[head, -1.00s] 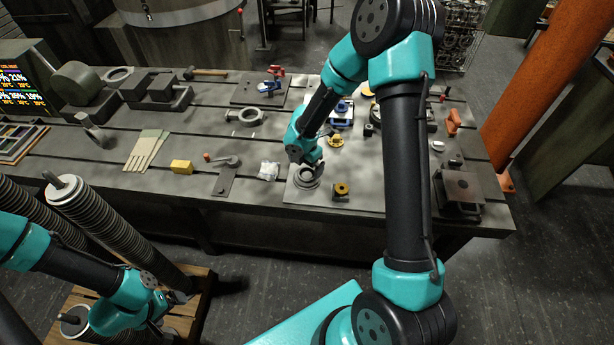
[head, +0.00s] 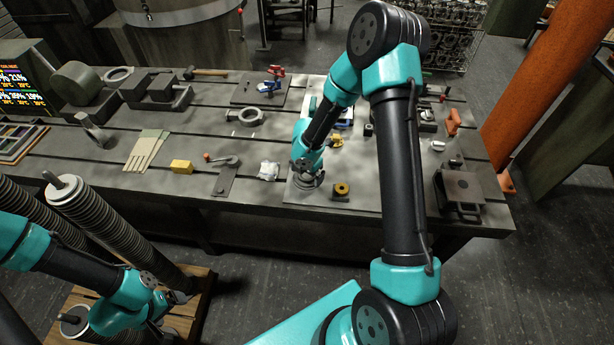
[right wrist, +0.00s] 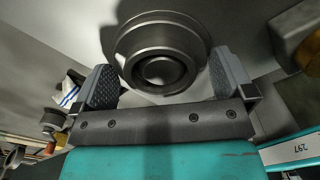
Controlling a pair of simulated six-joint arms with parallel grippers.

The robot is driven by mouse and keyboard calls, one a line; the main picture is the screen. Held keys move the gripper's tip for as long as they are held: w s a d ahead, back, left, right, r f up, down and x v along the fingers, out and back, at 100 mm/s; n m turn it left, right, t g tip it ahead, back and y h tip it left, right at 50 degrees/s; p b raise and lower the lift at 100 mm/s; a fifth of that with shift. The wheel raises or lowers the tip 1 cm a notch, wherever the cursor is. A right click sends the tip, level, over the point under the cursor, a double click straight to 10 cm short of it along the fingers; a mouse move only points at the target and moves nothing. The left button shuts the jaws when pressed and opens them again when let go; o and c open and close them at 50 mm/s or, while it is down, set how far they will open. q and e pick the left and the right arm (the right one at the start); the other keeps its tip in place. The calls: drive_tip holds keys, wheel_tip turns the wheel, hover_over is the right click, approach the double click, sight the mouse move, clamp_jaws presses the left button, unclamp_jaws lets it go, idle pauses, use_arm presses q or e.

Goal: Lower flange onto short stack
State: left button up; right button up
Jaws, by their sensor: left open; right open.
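A grey round stepped part (right wrist: 160,60), seen from above in the right wrist view, has a wide flange-like rim and a recessed centre. In the head view only its edge (head: 303,185) shows on a light plate at the bench's front. I cannot tell where flange and stack divide. My right gripper (right wrist: 163,80) is open, with one ribbed jaw on each side of the part; contact is not clear. In the head view my wrist covers most of it. My left gripper (head: 178,298) is open, low on the left over the wooden pallet, away from the bench.
A dark vise-like block (head: 460,190) stands at the bench's right end.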

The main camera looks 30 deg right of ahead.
idle(0.3)
drive_tip(key=c, duration=1)
drive_tip(key=shift+o, duration=0.2)
